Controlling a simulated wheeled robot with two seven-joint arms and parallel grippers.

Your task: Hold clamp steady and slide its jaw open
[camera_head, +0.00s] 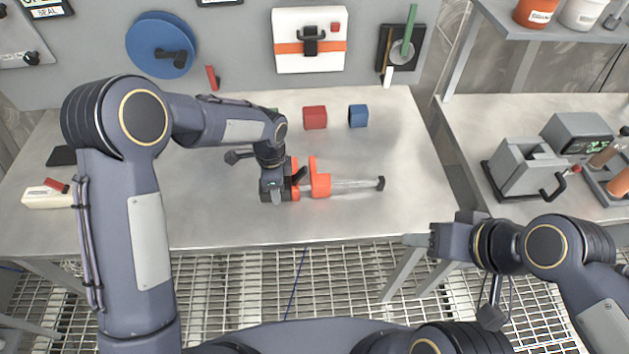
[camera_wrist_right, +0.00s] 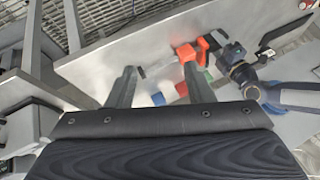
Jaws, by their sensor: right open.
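The orange clamp (camera_head: 320,184) lies flat on the steel table, its grey bar (camera_head: 352,184) pointing right to a dark end stop. Its orange sliding jaw sits close to the fixed end. My left gripper (camera_head: 285,190) comes down over the fixed end and appears shut on it, partly hiding it. My right gripper (camera_head: 430,240) is open and empty, off the table's front right corner and apart from the clamp. In the right wrist view, the clamp (camera_wrist_right: 190,53) shows beyond the two spread fingers of my right gripper (camera_wrist_right: 160,85).
A red block (camera_head: 315,117) and a blue block (camera_head: 358,116) stand behind the clamp. A white-and-red item (camera_head: 47,194) lies at the table's left. A side bench (camera_head: 480,135) with machines stands at right. The table right of the clamp is clear.

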